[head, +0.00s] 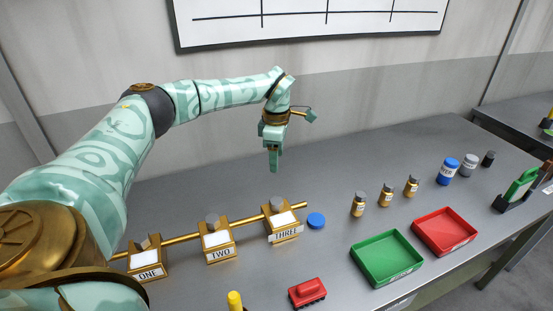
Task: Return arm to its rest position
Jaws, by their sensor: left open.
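My left arm comes in from the left and reaches out over the back of the table. Its gripper (273,158) hangs pointing down, open and with nothing seen in it, in the air above the table behind the block marked THREE (285,236). The gap between its fingers is hard to make out from this angle. A small red railcar (307,292) stands on the table at the front, apart from the gripper. My right gripper is out of view.
Blocks ONE (148,272) and TWO (220,253) sit along a brass rail with THREE. A blue disc (316,220) lies beside THREE. Green (387,277) and red (472,247) trays, small bottles and jars stand to the right. The back middle of the table is clear.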

